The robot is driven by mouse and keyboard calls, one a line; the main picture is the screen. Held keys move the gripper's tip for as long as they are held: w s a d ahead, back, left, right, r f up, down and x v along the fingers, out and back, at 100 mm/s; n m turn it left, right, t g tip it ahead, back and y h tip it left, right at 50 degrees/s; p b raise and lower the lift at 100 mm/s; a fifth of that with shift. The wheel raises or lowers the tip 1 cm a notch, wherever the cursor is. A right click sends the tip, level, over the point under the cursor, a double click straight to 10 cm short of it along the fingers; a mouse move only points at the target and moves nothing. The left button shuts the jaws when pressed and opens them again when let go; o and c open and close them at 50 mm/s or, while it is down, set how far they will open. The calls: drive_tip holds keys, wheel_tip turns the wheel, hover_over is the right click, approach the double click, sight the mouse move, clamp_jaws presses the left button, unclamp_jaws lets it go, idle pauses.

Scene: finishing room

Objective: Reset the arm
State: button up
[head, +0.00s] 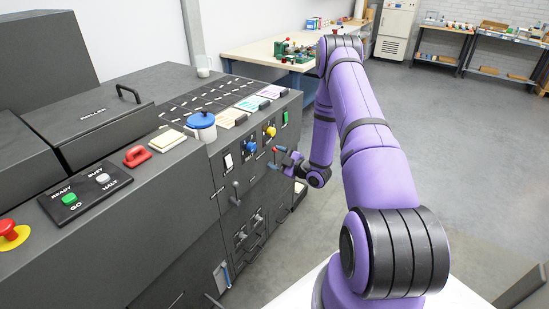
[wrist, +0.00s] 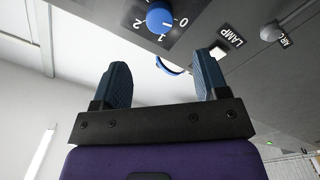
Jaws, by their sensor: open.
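My purple arm (head: 375,140) reaches forward from the lower right and bends down at its far end. My gripper (head: 277,158) is in front of the dark machine's front panel, to the right of its blue knob (head: 250,147). In the wrist view my gripper (wrist: 163,62) is open, its two dark blue fingers wide apart and nothing held between them. The blue dial knob (wrist: 160,17), marked 0, 1 and 2, lies beyond the fingertips. The fingers look apart from the knob.
The dark machine (head: 165,80) fills the left. It bears a blue-lidded pot (head: 201,127), a red handle (head: 137,156), a green button (head: 69,199) and a red stop button (head: 9,228). A lever (head: 235,193) sticks out of its front. A workbench (head: 250,50) stands behind; floor to the right is clear.

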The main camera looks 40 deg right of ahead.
drive_tip(key=w+a+r+m+g+h, duration=0.1)
drive_tip(key=w+a+r+g+h, duration=0.15)
drive_tip(key=r, duration=0.85)
drive_tip(key=w+a+r+m+g+h, duration=0.1)
drive_tip(key=w+r+g+h, duration=0.15)
drive_tip(key=r, duration=0.85)
drive_tip(key=s+a+r+m+h, duration=0.2)
drive_tip(key=s+a+r+m, duration=0.15)
drive_tip(key=r, duration=0.55)
drive_tip(key=s+a+r+m+g+h, duration=0.1)
drive_tip(key=s+a+r+m+g, duration=0.1)
drive_tip(key=s+a+r, duration=0.4)
drive_tip(key=s+a+r+m+g, duration=0.1)
drive_tip(key=s+a+r, duration=0.1)
drive_tip(key=s, duration=0.8)
drive_tip(key=s+a+r+m+g+y, duration=0.1)
drive_tip(key=s+a, duration=0.3)
drive_tip(key=s, duration=0.6)
drive_tip(key=s+a+r+m+g, duration=0.3)
drive_tip(key=s, duration=0.7)
drive_tip(key=shift+s+r+y, duration=0.15)
drive_tip(key=shift+s+y, duration=0.2)
drive_tip(key=shift+y, duration=0.05)
